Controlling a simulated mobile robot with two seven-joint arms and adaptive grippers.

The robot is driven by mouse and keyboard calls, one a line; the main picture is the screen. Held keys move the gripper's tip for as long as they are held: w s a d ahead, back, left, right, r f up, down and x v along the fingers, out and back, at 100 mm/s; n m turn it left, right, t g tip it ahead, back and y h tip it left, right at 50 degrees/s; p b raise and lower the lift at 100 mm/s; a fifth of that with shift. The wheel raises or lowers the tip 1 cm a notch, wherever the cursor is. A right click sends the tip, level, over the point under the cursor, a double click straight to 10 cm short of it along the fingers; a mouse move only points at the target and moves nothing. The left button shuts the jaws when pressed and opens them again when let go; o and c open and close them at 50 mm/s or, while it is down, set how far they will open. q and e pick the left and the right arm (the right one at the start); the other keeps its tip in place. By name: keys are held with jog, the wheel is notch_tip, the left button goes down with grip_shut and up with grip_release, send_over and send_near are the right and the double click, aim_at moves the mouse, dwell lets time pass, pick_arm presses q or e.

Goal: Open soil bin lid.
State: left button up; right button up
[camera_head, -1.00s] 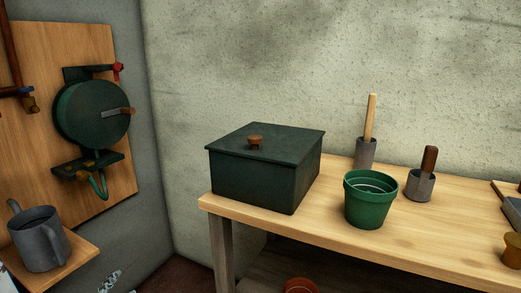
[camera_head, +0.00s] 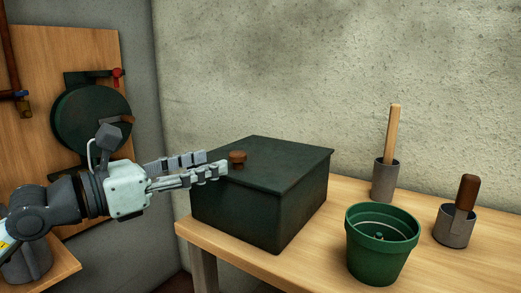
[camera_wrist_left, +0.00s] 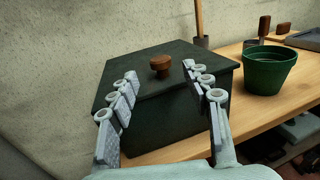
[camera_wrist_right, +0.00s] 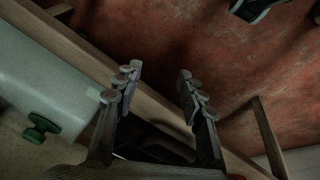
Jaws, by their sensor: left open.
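The dark green soil bin (camera_head: 240,211) stands on the left end of the wooden bench. Its flat lid (camera_head: 275,160) lies shut on top, with a round brown knob (camera_head: 237,158) near the left edge. My left gripper (camera_head: 217,164) comes in from the left, just short of the knob. Its fingers are apart and empty. In the left wrist view the knob (camera_wrist_left: 160,66) shows ahead, between and beyond the open fingertips (camera_wrist_left: 160,70). My right gripper (camera_wrist_right: 157,72) shows only in its own wrist view, fingers apart with nothing between them, away from the bin.
A green pot (camera_head: 380,250) stands on the bench (camera_head: 310,245) right of the bin. Two grey holders with wooden handles (camera_head: 384,180) (camera_head: 455,227) stand behind and beside it. A wooden board (camera_head: 88,55) with a round green device hangs at left. The rough wall is close behind the bin.

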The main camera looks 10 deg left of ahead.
aim_at(232, 154)
pick_arm(q)
jog(key=p+x, duration=0.1)
jog(key=x, duration=0.2)
jog(key=p+x, duration=0.1)
jog(key=x, duration=0.2)
jog(key=shift+w+d+r+p, duration=0.1)
jog(key=shift+r+p, duration=0.15)
jog(key=shift+p, duration=0.1)
jog(key=shift+w+d+f, duration=0.2)
jog(key=shift+w+d, duration=0.2)
jog(key=shift+w, duration=0.2)
pick_arm(e)
notch_tip(232, 154, down, 6)
jog(key=shift+s+f, duration=0.2)
jog(key=shift+s, duration=0.25)
pick_arm(q)
jog(key=shift+c, duration=0.6)
pick_arm(e)
jog(key=shift+a, duration=0.1)
pick_arm(q)
grip_shut()
